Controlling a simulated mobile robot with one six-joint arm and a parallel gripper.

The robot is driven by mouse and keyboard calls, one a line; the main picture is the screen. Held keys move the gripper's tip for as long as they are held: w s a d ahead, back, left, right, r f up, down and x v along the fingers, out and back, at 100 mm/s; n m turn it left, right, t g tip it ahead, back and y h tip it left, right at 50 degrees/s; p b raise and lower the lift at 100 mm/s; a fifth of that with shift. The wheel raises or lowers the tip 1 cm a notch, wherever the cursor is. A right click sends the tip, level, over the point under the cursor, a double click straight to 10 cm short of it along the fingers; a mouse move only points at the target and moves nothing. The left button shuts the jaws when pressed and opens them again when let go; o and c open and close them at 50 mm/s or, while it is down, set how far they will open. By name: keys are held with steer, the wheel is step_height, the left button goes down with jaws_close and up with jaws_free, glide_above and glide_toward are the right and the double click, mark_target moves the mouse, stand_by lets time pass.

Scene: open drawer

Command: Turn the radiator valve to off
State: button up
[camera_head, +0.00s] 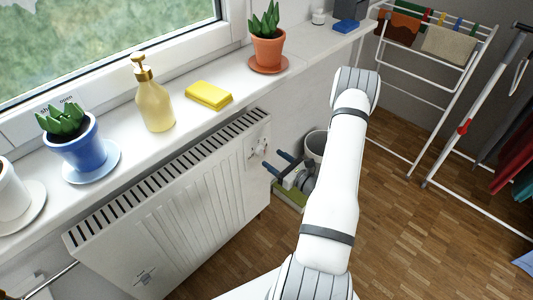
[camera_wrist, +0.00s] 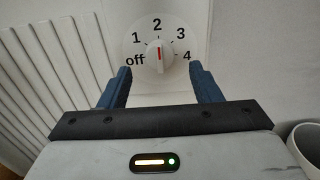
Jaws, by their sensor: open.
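The radiator valve (camera_wrist: 159,55) is a white round knob with a red pointer line, on a pale dial marked off, 1, 2, 3 and 4. In the wrist view its red line points up toward 2. In the head view the valve (camera_head: 262,151) is small at the right end of the white radiator (camera_head: 215,195). My gripper (camera_wrist: 160,83) has two blue fingers, open and empty, one on each side below the knob and apart from it. In the head view my gripper (camera_head: 276,172) reaches toward the radiator's right end, just below the valve.
A windowsill above the radiator holds a yellow sponge (camera_head: 209,95), a soap dispenser (camera_head: 153,95) and potted plants. A pale bin (camera_head: 316,145) stands on the floor behind my arm. A drying rack (camera_head: 440,75) stands at the right. The wooden floor around it is partly clear.

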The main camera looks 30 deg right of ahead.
mark_target(261, 151)
steer(key=x, duration=0.5)
steer(key=shift+w, duration=0.1)
steer(key=c, duration=1)
steer(key=shift+o, duration=0.2)
